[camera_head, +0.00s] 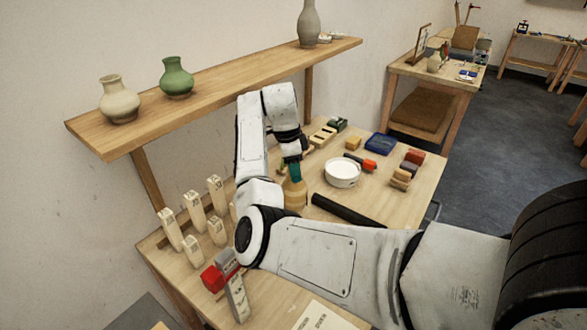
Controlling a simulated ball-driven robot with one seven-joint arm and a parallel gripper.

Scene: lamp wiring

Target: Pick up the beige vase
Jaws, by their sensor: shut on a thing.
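A beige vase (119,101) with a round body and narrow neck stands upright at the left end of the wooden shelf (215,90). My gripper (294,162) is below and to the right of it, over the workbench, apart from this vase. It points down and is shut on a tan, bottle-shaped thing (295,193) with a teal part at its top. The fingertips are small and partly hidden by my arm. The tan thing looks upright; I cannot tell whether its base touches the bench.
A green vase (177,79) stands right of the beige one; a tall grey vase (309,24) is at the shelf's right end. On the bench (400,208) are a white bowl (342,173), a black bar (348,212), a blue box (380,144) and several labelled pale blocks (194,211).

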